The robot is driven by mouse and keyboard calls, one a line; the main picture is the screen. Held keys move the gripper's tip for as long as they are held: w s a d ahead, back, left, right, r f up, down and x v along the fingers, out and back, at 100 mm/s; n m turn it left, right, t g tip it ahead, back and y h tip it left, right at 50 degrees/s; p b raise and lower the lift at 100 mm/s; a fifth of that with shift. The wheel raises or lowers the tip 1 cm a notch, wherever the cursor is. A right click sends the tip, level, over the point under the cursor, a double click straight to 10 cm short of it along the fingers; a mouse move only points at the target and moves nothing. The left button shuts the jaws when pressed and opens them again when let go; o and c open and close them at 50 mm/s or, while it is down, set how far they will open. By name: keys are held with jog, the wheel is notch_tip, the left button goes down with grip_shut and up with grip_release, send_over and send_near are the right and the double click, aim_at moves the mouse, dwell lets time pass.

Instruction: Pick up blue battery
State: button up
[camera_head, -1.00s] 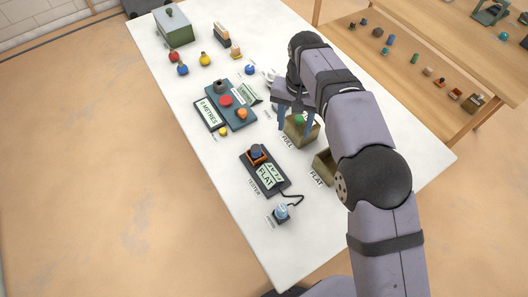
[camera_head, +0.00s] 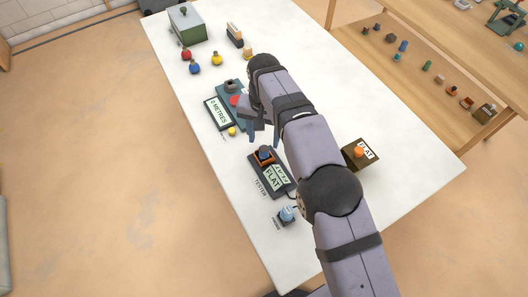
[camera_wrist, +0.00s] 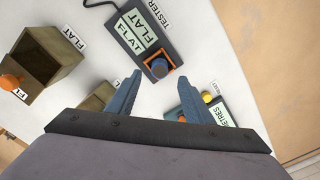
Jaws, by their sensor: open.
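A short dark-blue cylinder, which looks like the blue battery (camera_head: 265,152), stands in the orange cradle of the dark tester (camera_head: 281,187). The tester's display reads FLAT. The wrist view shows the battery (camera_wrist: 159,67) from above, in the cradle beyond my fingertips. My gripper (camera_head: 263,130) is over the table beside the tester's far end. In the wrist view my gripper (camera_wrist: 160,80) has its fingers spread apart with nothing held between them. The battery appears between the fingertips but further off. The gap in height cannot be told.
A bin marked FLAT (camera_head: 353,163) stands right of my arm, with an orange-topped thing at it. Another bin (camera_wrist: 94,103) is partly hidden by my gripper. A display panel (camera_head: 218,112) lies beyond the tester.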

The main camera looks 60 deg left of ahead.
aim_at(264, 149)
jog(key=shift+d+f+p, duration=0.15)
jog(key=shift+f+p, duration=0.75)
jog(key=shift+f, duration=1.6)
grip_shut()
